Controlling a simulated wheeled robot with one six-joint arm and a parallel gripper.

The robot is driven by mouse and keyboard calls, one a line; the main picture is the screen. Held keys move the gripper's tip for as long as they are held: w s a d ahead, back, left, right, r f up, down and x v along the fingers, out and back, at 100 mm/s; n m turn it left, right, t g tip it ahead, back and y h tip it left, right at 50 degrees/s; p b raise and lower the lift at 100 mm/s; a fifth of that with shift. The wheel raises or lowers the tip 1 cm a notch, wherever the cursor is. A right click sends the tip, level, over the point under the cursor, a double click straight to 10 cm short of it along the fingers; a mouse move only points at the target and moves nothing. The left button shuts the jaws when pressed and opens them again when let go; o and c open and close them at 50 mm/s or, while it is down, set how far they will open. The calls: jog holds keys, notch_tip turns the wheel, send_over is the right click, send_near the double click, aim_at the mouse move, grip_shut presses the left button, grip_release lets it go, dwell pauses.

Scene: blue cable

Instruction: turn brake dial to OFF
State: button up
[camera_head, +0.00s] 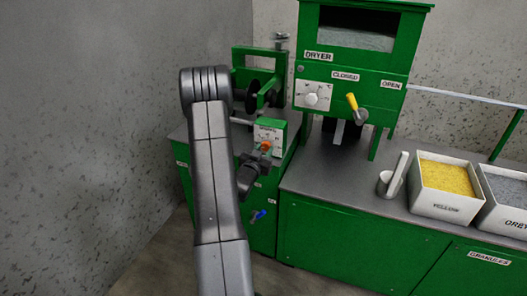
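A small green control box (280,127) with a white label plate stands on the left machine. An orange-red knob (265,146) sits on its front; I take it for the brake dial, but the lettering and the pointer setting are too small to read. My gripper (257,160) is at the end of my grey arm, just below and left of the knob. It is small, dark and partly behind the arm. I cannot tell whether its fingers touch the knob or whether they are open.
The green dryer (393,97) with a white dial (311,99) and a yellow-handled lever (352,102) stands to the right. A yellow granule bin (447,202), a grey granule bin (507,205) and a white scoop (394,178) sit on the counter. A blue valve handle (258,215) is low. A wall is left.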

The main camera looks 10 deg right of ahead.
jog(key=shift+f+b, duration=0.15)
jog(key=shift+b, duration=0.4)
jog(key=shift+n+b, duration=0.3)
jog(key=shift+n, duration=0.1)
jog(key=o, duration=1)
jog(key=shift+c, duration=0.2)
jog(key=shift+s+a, duration=0.1)
jog(key=b+v, duration=0.1)
jog(key=v, duration=1.2)
jog(key=shift+s+a, duration=0.2)
jog(key=shift+s, duration=0.05)
jog(key=shift+w+d, duration=0.1)
